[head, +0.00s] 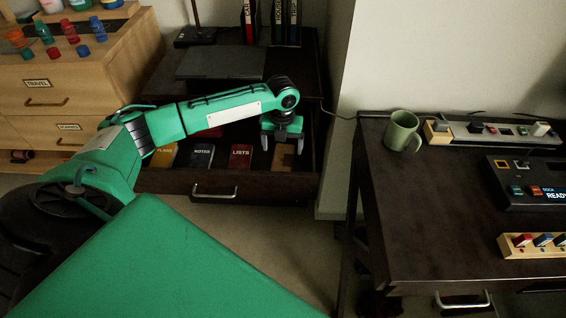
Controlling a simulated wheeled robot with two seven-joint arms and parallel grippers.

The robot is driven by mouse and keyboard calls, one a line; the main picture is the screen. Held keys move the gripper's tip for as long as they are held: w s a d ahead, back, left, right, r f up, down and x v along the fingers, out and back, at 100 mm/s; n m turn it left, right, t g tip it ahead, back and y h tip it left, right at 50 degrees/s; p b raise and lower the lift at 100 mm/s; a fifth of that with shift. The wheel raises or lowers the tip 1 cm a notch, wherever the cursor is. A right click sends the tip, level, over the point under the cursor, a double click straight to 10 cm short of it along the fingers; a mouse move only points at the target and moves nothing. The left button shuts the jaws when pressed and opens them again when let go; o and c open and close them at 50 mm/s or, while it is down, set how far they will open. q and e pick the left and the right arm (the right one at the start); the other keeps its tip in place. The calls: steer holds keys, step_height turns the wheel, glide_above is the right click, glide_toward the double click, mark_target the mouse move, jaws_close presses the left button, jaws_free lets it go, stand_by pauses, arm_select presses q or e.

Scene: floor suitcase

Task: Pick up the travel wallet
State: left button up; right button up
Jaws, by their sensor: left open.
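My left gripper (284,145) reaches over the open dark drawer at the back and points down. It is open, and nothing shows between its fingers. A flat brown item (283,160), which looks like the travel wallet, lies in the drawer just below the fingers. The gripper partly covers it, and I cannot tell whether they touch. To its left in the drawer lie a red LISTS booklet (241,157), a dark NOTES booklet (202,157) and a yellow booklet (165,156). My right gripper is not in view.
The drawer front (220,190) with its handle stands out below the dark desk. A laptop-like slab (222,63) lies on that desk. The right table (430,220) holds a green mug (401,131) and devices. A wooden cabinet (80,75) stands at left.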

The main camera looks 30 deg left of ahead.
mark_target(283, 160)
arm_select(q)
steer(key=shift+s+f, duration=0.1)
steer(key=shift+f, duration=0.35)
step_height(283, 160, down, 4)
steer(key=shift+d+r+b, duration=0.1)
steer(key=shift+b, duration=0.2)
steer(key=shift+f, duration=0.3)
steer(key=c, duration=1)
steer(key=shift+c, duration=0.8)
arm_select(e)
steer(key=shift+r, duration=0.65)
arm_select(q)
steer(key=shift+r, duration=0.15)
